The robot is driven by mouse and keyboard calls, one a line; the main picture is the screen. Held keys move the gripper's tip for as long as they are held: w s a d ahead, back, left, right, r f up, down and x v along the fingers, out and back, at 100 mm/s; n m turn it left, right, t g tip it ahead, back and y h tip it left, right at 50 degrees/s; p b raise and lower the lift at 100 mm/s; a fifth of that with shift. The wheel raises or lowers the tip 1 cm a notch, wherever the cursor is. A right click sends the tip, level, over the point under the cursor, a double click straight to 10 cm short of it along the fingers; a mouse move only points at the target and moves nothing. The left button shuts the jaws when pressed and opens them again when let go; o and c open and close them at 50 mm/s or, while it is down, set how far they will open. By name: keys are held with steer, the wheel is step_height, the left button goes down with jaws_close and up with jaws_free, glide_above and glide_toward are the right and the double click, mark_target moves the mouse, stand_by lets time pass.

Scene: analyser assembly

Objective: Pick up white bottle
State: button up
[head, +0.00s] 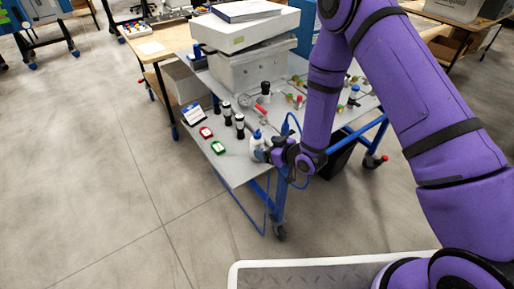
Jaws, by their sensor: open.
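The white bottle (257,141) with a blue cap stands near the front edge of the grey-topped table (237,174). My gripper (268,153) is at the end of my purple arm, right beside the bottle on its right side. It is open. The gripper partly covers the bottle's lower right, and I cannot tell whether the fingers are around it or touching it.
A grey bin (248,72) sits behind. Floor left of the table is clear.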

mark_target(262, 146)
steer(key=shift+x, duration=2.6)
steer(key=shift+s+a, duration=0.1)
steer(key=c, duration=1.2)
steer(key=shift+r, duration=0.1)
